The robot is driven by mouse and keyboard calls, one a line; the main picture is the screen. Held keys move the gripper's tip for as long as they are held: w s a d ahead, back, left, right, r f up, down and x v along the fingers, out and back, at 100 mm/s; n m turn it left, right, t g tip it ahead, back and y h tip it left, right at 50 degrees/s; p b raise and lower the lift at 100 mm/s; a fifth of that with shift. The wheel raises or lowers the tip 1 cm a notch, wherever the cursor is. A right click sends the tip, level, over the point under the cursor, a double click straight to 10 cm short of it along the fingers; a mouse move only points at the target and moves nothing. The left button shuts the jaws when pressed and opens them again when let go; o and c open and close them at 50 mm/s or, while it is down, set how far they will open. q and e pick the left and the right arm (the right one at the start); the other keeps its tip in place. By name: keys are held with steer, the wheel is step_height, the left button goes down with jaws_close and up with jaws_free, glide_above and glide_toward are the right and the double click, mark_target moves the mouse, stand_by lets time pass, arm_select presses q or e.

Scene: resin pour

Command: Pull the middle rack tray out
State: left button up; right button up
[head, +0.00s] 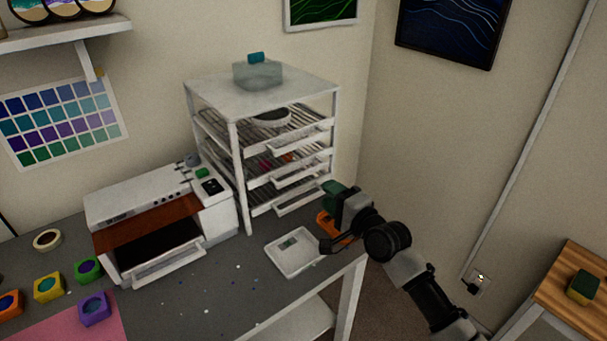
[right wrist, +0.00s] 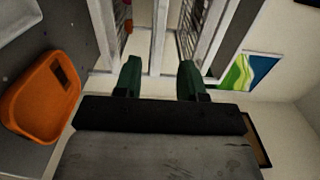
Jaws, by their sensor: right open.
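The white rack (head: 236,150) stands at the back of the table with slatted trays at several levels. The middle rack tray (head: 301,172) shows its white front bar between an upper and a lower tray. My right gripper (head: 332,190) is at the rack's right front, its green fingers open. In the right wrist view, the open fingers (right wrist: 159,75) sit on either side of a white bar (right wrist: 160,38), which looks like the middle tray's front. I cannot tell whether the bar is within the fingers' reach or touched. My left gripper is not in view.
An orange dish (head: 328,226) lies beneath my right arm, beside a white tray (head: 292,253). A translucent box (head: 258,73) sits on the rack top. The walls form a corner behind the rack.

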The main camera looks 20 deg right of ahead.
mark_target(304, 176)
steer(key=x, duration=1)
steer(key=shift+w+a+f+p, duration=0.1)
steer(key=shift+w+a+p, duration=0.1)
steer(key=shift+p, duration=0.15)
jaws_close()
